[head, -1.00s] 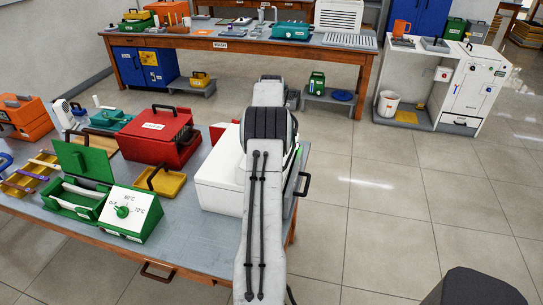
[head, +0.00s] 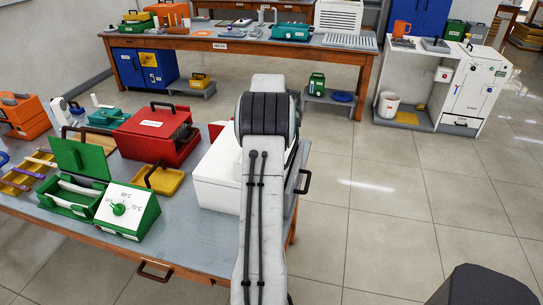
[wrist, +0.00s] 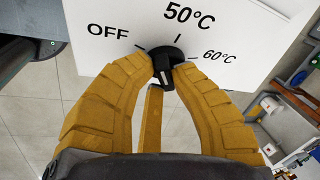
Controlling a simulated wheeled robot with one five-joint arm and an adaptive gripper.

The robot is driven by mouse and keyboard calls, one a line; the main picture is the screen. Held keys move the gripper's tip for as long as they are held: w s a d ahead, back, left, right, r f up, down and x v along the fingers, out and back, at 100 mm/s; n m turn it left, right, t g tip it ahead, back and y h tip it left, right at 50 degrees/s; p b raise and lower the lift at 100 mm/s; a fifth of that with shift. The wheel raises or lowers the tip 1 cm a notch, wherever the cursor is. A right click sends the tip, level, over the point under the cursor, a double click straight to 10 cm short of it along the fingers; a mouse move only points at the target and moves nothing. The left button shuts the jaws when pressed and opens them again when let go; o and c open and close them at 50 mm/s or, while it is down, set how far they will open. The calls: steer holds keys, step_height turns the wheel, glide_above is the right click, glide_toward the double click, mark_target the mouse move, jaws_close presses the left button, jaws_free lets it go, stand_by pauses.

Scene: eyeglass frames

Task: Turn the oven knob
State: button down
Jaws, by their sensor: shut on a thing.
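A black oven knob (wrist: 165,60) sits on a white panel (wrist: 115,25) in the wrist view. The panel is marked OFF to the knob's left, 50°C above and 60°C to its right. In the head view my gripper and this knob are hidden behind my arm. A white box (head: 217,180) stands partly behind my arm there; I cannot tell surely that it bears this panel.
A green box with another dial (head: 126,210) stands on the near table (head: 185,240), beside a yellow tray (head: 166,180) and a red toolbox (head: 150,135). Open tiled floor (head: 390,220) lies to the right. A white cabinet (head: 470,90) stands farther back.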

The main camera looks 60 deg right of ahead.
steer(key=shift+s+f, duration=0.15)
steer(key=shift+f, duration=0.1)
stand_by(0.3)
steer(key=c, duration=1.3)
jaws_free()
steer(key=shift+d, duration=0.15)
steer(key=shift+o, duration=1.1)
steer(key=shift+r, duration=0.1)
steer(key=shift+n, duration=0.3)
steer(key=v, duration=1.2)
steer(key=shift+o, duration=0.6)
